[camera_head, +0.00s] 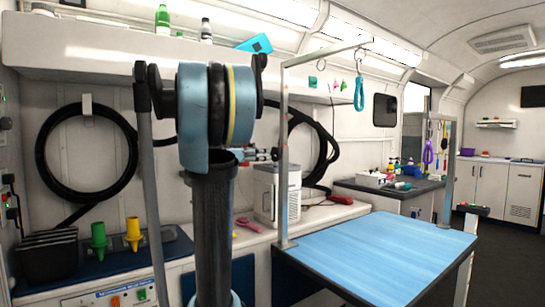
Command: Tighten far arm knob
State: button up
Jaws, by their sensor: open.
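The blue grooming table (375,255) stands right of centre. A grey grooming arm (283,150) rises at its left corner, its top bar reaching right over the table with a blue loop (359,93) hanging from it. A second post (447,180) stands at the table's right side, with a purple loop (429,152) beside it. I cannot make out a tightening knob clearly on either post. My gripper (264,154) shows small and partly hidden behind my own arm, just left of the grey post. It looks empty; whether it touches the post I cannot tell.
A white dryer-like box (277,194) and a pink brush (247,224) are on the back counter behind the post. Black hoses hang on the wall. A dark counter (392,186) with bottles is beyond the table. The table top is clear; floor is open at right.

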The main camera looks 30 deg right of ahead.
aim_at(273, 153)
jog(key=shift+w+d, duration=0.15)
jog(key=shift+d, duration=1.75)
jog(key=shift+w+d, duration=0.1)
jog(key=shift+d, duration=1.75)
jog(key=c, duration=1.1)
